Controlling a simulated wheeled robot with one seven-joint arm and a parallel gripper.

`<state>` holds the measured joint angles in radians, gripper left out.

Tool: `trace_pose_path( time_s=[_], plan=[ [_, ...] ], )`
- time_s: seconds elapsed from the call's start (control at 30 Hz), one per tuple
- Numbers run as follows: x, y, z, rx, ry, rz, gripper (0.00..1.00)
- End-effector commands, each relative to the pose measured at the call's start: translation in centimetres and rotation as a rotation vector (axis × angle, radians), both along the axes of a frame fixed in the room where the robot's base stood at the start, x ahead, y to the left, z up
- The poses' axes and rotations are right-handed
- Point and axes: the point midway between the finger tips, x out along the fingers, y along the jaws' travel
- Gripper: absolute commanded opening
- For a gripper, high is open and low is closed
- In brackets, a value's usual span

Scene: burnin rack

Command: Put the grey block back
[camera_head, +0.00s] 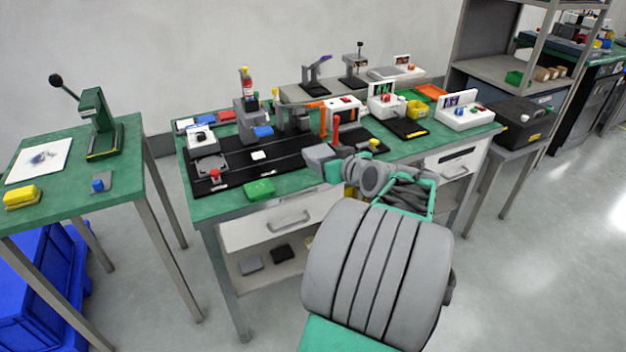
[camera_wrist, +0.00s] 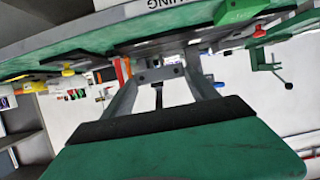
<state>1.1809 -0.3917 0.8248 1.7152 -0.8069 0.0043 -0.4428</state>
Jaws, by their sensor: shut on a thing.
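My gripper (camera_head: 328,158) is at the front edge of the green workbench, raised near bench-top height. It is shut on a grey block (camera_head: 318,153), which shows at its left end. In the wrist view a grey piece (camera_wrist: 160,74) spans between the two fingertips of my gripper (camera_wrist: 161,80), which fits that block. The view is tilted, so the bench shows along the top. The place the block belongs cannot be told from these frames.
The workbench (camera_head: 305,190) carries a black board (camera_head: 285,158), a green block (camera_head: 259,189), a red-handled lever (camera_head: 336,130) and several devices. A side table (camera_head: 130,165) stands left, with a green press (camera_head: 97,125). A black box (camera_head: 520,118) stands right. Floor between tables is clear.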

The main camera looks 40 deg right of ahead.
Motion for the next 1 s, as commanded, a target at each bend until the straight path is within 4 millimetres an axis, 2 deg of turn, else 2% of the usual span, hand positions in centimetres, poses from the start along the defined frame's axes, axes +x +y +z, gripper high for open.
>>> trace_pose_path(
  time_s=[0.03, 0.2, 0.37, 0.5, 0.87, 0.9, 1.0],
  plan=[
    [1.0, 0.4, -1.7, 0.006, 0.002, 0.004, 0.26],
    [3.3, 0.7, -4.3, 0.002, 0.0, 0.0, 0.26],
    [4.5, 0.9, -5.9, 0.004, 0.001, 0.0, 0.26],
    [4.4, 0.8, -8.4, 0.004, 0.002, -0.003, 0.26],
    [4.4, 0.8, -9.1, 0.001, 0.0, -0.003, 0.26],
    [4.4, 0.8, -9.0, 0.001, 0.001, -0.003, 0.7],
    [4.4, 0.8, -8.9, 0.001, 0.001, -0.003, 0.78]
  ],
)
